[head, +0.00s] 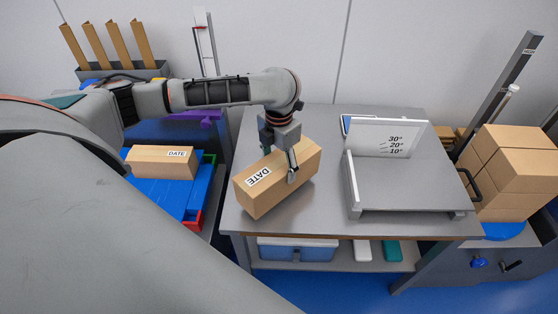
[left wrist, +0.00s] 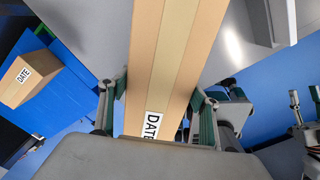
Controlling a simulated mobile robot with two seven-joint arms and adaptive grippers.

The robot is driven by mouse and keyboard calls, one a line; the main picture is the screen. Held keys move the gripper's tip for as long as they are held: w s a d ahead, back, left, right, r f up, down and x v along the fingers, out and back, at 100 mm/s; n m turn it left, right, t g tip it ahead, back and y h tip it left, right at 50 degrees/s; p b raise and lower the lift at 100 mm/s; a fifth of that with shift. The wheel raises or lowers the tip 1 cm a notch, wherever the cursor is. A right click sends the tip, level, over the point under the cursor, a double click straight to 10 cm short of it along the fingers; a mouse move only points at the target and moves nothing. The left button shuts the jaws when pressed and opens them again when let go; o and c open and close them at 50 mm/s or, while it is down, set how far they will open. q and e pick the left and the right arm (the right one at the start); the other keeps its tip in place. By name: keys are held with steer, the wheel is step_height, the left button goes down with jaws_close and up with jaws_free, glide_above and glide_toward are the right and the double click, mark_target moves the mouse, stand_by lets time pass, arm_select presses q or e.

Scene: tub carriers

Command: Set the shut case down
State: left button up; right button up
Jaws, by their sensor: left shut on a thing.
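The shut case is a brown cardboard box (head: 278,178) with a tape strip and a white DATE label on top. It is over the left part of the grey metal table (head: 330,222), turned at an angle. My left gripper (head: 292,172) is shut on this case, with its fingers on the two long sides. In the left wrist view the case (left wrist: 172,60) runs between the fingers (left wrist: 160,100). Whether its underside touches the table cannot be told.
A white-backed stand (head: 410,195) with angle marks occupies the table's right. Another DATE box (head: 160,162) lies on a blue surface (head: 172,192) at the left. Stacked boxes (head: 512,165) stand at the far right. Bare tabletop lies in front of the case.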

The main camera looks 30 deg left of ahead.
arm_select(q)
steer(key=shift+w+f+b, duration=0.1)
steer(key=shift+f+b, duration=0.2)
steer(key=shift+f, duration=1.25)
steer(key=o, duration=2.1)
steer(key=shift+f, duration=0.15)
step_height(320, 180, up, 11)
steer(key=shift+p, duration=1.15)
steer(key=shift+r, duration=0.6)
